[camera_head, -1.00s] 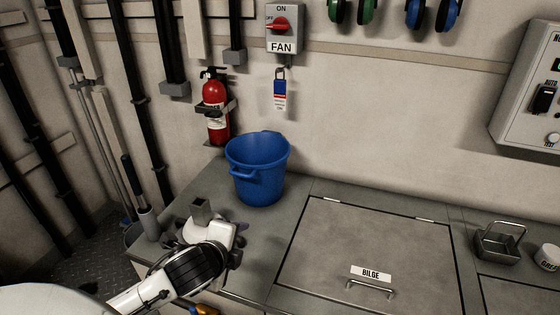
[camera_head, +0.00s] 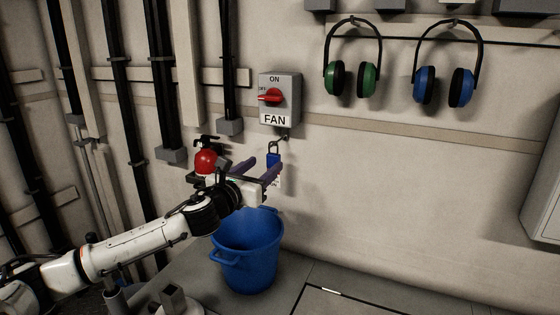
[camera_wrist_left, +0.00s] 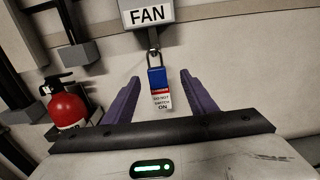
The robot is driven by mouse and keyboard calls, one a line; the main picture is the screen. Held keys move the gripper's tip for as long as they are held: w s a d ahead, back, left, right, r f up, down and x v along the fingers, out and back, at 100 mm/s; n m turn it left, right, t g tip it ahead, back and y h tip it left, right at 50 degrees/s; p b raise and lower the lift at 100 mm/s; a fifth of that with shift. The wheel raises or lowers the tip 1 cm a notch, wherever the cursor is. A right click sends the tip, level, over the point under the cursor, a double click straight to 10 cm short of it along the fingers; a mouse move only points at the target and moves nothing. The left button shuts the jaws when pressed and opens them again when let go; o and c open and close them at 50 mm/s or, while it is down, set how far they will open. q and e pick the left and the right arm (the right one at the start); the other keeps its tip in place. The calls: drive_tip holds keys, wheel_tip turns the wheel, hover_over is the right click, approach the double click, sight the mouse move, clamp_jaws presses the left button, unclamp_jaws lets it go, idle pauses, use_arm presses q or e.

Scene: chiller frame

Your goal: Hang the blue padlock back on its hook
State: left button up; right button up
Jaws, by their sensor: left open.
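The blue padlock (camera_head: 273,159) hangs by its shackle below the FAN switch box (camera_head: 280,99), at the hook (camera_head: 285,137) on the wall. In the left wrist view the padlock (camera_wrist_left: 157,80) hangs upright with a white and red tag (camera_wrist_left: 161,98) below its body. My left gripper (camera_head: 259,168) is raised in front of the padlock and is open. In the left wrist view its two purple fingers (camera_wrist_left: 160,97) stand on either side of the padlock and tag, apart from them. How deep the padlock sits between the fingers is unclear. My right gripper is not seen.
A red fire extinguisher (camera_head: 206,161) is on the wall just left, partly hidden by my left gripper. A blue bucket (camera_head: 247,258) stands below on the counter. Green earmuffs (camera_head: 351,80) and blue earmuffs (camera_head: 444,86) hang to the right. The wall beneath them is clear.

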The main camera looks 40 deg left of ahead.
sight(272, 156)
use_arm(q)
drive_tip(key=x, duration=0.2)
drive_tip(key=shift+w+a+r, duration=0.1)
drive_tip(key=shift+w+a, duration=0.05)
drive_tip(key=shift+w, duration=0.1)
drive_tip(key=shift+w+a, duration=0.1)
drive_tip(key=shift+w, duration=0.25)
drive_tip(key=x, duration=0.2)
drive_tip(key=p+x, duration=0.1)
drive_tip(key=x, duration=0.1)
drive_tip(key=shift+s+a, duration=0.15)
drive_tip(key=shift+a, duration=0.25)
drive_tip(key=shift+w+a, duration=0.15)
drive_tip(key=shift+w, duration=0.5)
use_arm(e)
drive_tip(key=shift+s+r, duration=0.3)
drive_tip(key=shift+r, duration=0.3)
use_arm(q)
drive_tip(key=c, duration=1.3)
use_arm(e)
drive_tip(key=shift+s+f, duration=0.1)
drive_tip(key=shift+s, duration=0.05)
